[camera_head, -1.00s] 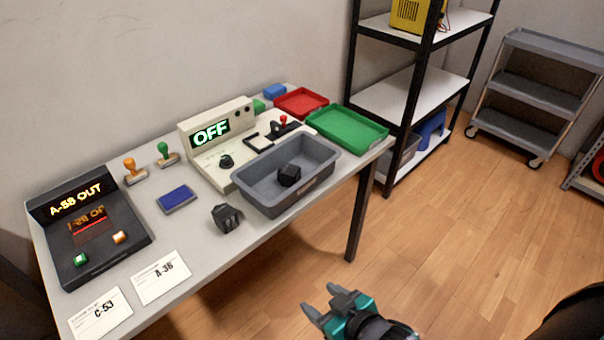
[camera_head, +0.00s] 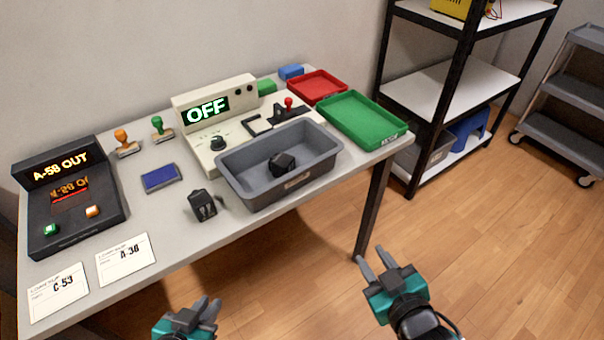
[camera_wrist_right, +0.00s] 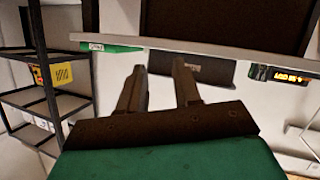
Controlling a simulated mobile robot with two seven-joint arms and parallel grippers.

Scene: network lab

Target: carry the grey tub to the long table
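The grey tub (camera_head: 320,168) stands on the table (camera_head: 240,228) near its front edge, with a black block-like item (camera_head: 282,163) inside. A pale label is on its front wall. In the right wrist view a dark wall that looks like the tub (camera_wrist_right: 205,70) shows beyond the fingers. My right gripper (camera_head: 375,264) is open and empty, in front of the table and below and right of the tub. My left gripper (camera_head: 208,309) is at the bottom edge, in front of the table, its two fingers slightly apart and empty. Both are clear of the tub.
A similar black item (camera_head: 203,205) lies left of the tub. The beige OFF device (camera_head: 214,112) stands behind it, and green (camera_head: 362,118) and red (camera_head: 317,86) trays lie to the right. A shelf rack (camera_head: 448,95) and grey cart (camera_head: 570,100) stand right. The wooden floor in front is open.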

